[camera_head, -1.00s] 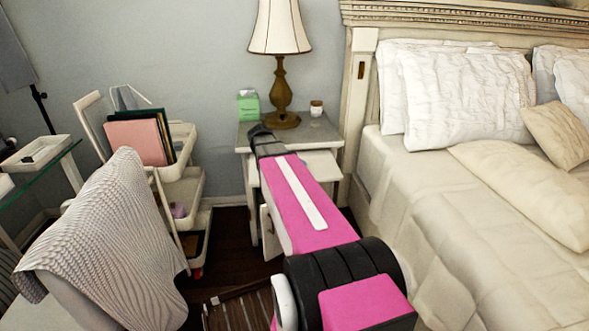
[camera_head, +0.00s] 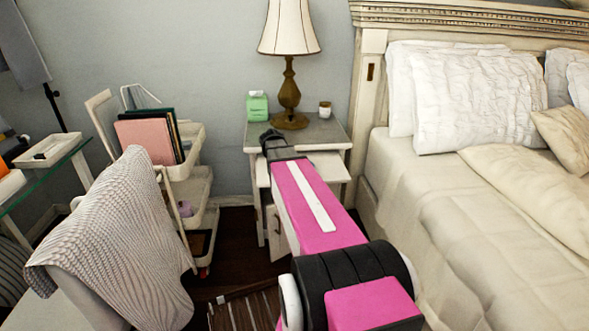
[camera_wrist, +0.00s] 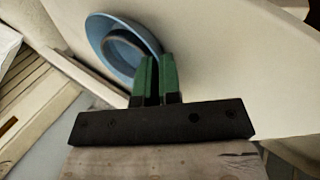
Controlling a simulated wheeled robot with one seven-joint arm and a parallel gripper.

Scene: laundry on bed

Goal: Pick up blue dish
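The blue dish (camera_wrist: 101,28) shows in the wrist view, against a pale flat surface (camera_wrist: 225,65). It is a round, shallow bowl with a darker ring inside. My gripper (camera_wrist: 156,60) has green fingers close together with a narrow gap, at the dish's near right rim. The rim appears pinched between the fingertips, though the contact is partly hidden. In the head view my pink arm reaches to the nightstand (camera_head: 335,131); the gripper and the dish are hidden there.
A lamp (camera_head: 290,92), a green tissue box (camera_head: 257,106) and a small jar (camera_head: 325,109) stand on the nightstand. A pale shelf or drawer (camera_head: 330,166) juts out below its top. The bed (camera_head: 430,205) is on the right, a cart (camera_head: 190,183) and draped chair (camera_head: 120,235) on the left.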

